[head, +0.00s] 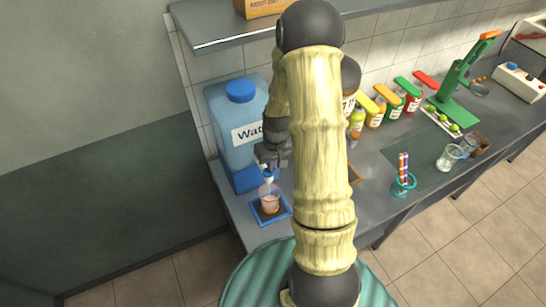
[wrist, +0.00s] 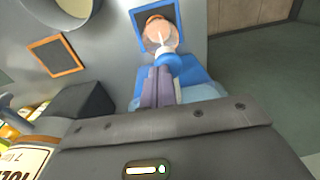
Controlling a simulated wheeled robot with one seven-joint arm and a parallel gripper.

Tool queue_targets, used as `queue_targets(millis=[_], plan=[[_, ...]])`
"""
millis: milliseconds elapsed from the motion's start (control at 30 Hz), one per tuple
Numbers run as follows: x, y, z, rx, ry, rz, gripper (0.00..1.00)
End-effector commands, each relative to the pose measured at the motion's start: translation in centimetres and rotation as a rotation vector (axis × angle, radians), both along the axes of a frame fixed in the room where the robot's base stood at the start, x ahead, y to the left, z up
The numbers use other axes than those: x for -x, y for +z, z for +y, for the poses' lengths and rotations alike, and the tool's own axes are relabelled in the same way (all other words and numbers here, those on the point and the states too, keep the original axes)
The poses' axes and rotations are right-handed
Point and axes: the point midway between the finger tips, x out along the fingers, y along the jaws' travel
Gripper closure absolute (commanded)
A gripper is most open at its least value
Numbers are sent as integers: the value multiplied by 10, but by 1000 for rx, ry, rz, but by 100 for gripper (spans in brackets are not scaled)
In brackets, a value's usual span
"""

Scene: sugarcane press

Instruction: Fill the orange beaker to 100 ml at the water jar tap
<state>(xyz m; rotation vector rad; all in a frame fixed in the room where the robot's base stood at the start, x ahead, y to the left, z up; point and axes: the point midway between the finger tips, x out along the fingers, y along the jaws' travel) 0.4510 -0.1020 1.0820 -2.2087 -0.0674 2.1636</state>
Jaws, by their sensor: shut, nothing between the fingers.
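The blue water jar (head: 238,125) stands at the left end of the counter, with its tap (head: 267,177) on the front. The orange beaker (head: 270,203) stands upright under the tap on a blue-framed pad (head: 285,215). In the wrist view the beaker (wrist: 160,33) shows just beyond the blue tap (wrist: 169,64). A thin pale streak, seemingly water, runs from the tap into it. The beaker's marks and level are too small to read. My gripper (head: 269,163) is shut and empty, its fingertips (wrist: 160,75) at the tap; I cannot tell whether they touch it.
An orange-framed pad (wrist: 56,55) lies bare beside the blue one. Several bottles with coloured caps (head: 387,104), a green press (head: 458,85), a teal rack with tubes (head: 403,185) and a glass jar (head: 449,157) stand to the right. A shelf (head: 215,25) hangs above the jar.

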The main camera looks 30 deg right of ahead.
Motion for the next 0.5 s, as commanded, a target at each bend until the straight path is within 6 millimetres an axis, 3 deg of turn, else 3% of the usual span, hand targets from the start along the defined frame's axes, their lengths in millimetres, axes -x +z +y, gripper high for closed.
queue_targets(millis=[133, 500], plan=[[6, 2, 2, -6, 2, 19, 100], [4, 44, -1, -1, 4, 0, 100]])
